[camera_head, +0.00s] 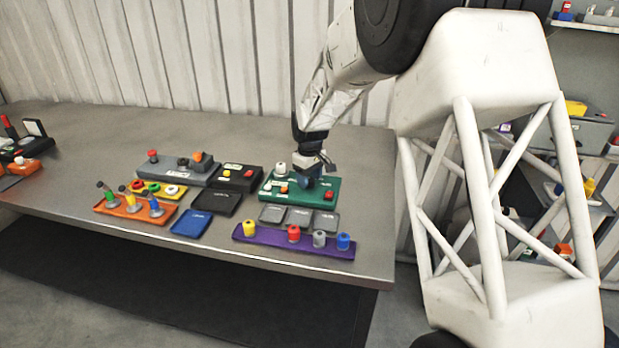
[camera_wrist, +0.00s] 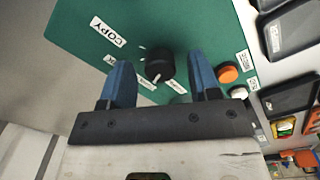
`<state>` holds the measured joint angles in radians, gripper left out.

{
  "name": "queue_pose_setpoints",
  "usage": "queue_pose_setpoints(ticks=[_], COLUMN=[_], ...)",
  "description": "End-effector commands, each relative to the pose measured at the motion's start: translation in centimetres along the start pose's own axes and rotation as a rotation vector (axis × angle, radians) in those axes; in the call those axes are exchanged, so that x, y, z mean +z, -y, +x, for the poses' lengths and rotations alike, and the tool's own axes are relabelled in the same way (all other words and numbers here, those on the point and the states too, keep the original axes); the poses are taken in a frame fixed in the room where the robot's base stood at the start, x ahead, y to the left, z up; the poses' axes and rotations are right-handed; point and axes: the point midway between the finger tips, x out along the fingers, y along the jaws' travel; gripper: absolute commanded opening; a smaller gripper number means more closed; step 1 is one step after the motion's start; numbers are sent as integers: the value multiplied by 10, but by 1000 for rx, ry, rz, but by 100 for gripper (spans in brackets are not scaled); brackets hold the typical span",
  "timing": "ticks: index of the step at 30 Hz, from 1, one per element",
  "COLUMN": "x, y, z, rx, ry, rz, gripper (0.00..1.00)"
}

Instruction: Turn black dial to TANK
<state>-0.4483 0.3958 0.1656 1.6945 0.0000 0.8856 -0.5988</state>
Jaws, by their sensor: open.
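The black dial (camera_wrist: 160,66) stands on the green panel (camera_wrist: 90,30). A white pointer mark on it points toward the bottom of the wrist view. Small white labels sit around the dial, but their words are too small to read surely. My gripper (camera_wrist: 160,63) is open, with one blue finger on each side of the dial and a gap on both sides. In the head view my gripper (camera_head: 311,178) is low over the green panel (camera_head: 328,184) and hides the dial. Whether the fingertips reach down to the dial's height is unclear.
An orange button (camera_wrist: 228,74) and a white knob (camera_wrist: 239,92) stand close beside the right finger. Grey trays (camera_head: 298,216) and a purple strip (camera_head: 265,238) with several coloured pegs lie in front. A black box (camera_head: 236,178) is left of the panel.

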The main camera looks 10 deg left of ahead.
Motion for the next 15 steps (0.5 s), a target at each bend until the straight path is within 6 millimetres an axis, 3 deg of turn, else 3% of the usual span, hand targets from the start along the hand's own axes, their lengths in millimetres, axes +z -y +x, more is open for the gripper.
queue_pose_setpoints(ticks=[8,15], x=[0,0], y=[0,0], z=[1,0], rx=[0,0], ry=[0,0], rz=[0,0], gripper=[55,18])
